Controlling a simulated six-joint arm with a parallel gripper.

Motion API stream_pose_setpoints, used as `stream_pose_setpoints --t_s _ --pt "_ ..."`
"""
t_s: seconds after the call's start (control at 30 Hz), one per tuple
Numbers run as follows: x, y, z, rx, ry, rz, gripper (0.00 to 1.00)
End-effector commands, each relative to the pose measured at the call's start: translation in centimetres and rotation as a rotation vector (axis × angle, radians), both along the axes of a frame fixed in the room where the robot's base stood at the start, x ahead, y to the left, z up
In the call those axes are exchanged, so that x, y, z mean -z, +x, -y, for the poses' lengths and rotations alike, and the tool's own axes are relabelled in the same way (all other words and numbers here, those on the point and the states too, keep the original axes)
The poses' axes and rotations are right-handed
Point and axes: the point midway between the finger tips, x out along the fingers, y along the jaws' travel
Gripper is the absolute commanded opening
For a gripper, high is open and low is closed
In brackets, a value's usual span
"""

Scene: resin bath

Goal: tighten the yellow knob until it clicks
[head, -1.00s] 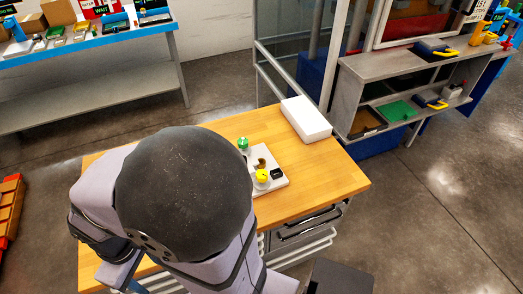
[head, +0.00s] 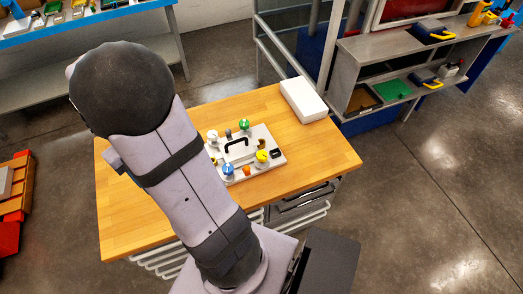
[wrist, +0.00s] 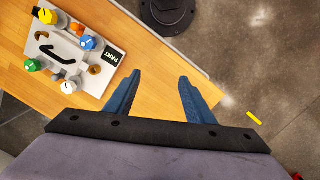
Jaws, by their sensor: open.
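The yellow knob (head: 262,156) sits on the right part of a light panel (head: 262,172) on the wooden table. In the wrist view the yellow knob (wrist: 47,16) is at the top left corner, on the same panel. A blue knob (head: 228,169), a green knob (head: 244,125) and a white knob (head: 213,136) stand on the panel too, with a black handle (head: 237,143) in the middle. My gripper (wrist: 158,85) is open and empty, with its blue fingers apart, over the table edge beside the panel. In the head view my arm hides the gripper.
A white box (head: 304,100) lies at the table's back right. An orange knob (head: 246,171) is close to the yellow one. A grey shelf (head: 385,45) stands behind to the right.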

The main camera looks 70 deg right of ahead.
Motion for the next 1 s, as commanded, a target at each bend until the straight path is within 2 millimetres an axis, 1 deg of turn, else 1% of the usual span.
stream_pose_setpoints --t_s 0.03,0.07,0.1,0.13,0.23,0.27,0.3,0.33,0.4,0.47,0.5,0.6,0.7,0.73,0.8,0.87,1.0 --pt "0.9 0.4 2.9 0.060 0.006 -0.021 0.49" --pt "1.2 0.5 4.5 0.090 0.010 -0.034 0.49" --pt "1.6 0.5 6.7 0.131 0.017 -0.050 0.49" --pt "1.9 0.4 8.3 0.161 0.022 -0.061 0.49" --pt "3.3 -0.8 13.9 0.263 0.042 -0.098 0.49" --pt "3.7 -1.4 15.5 0.293 0.050 -0.109 0.49" --pt "4.4 -2.3 17.6 0.335 0.060 -0.123 0.49" --pt "4.9 -3.0 19.2 0.365 0.068 -0.131 0.49" --pt "6.1 -5.2 22.5 0.434 0.088 -0.152 0.49" --pt "7.0 -7.1 24.9 0.489 0.105 -0.167 0.49" --pt "7.7 -8.5 26.3 0.522 0.116 -0.177 0.49" --pt "9.0 -11.7 29.0 0.592 0.141 -0.195 0.49" --pt "10.0 -14.2 30.6 0.642 0.160 -0.206 0.49" --pt "10.2 -14.7 30.9 0.652 0.165 -0.209 0.49" --pt "10.6 -15.7 31.4 0.670 0.173 -0.213 0.49" --pt "10.7 -16.2 31.7 0.680 0.176 -0.214 0.49" --pt "10.7 -16.3 31.7 0.680 0.177 -0.215 0.49"
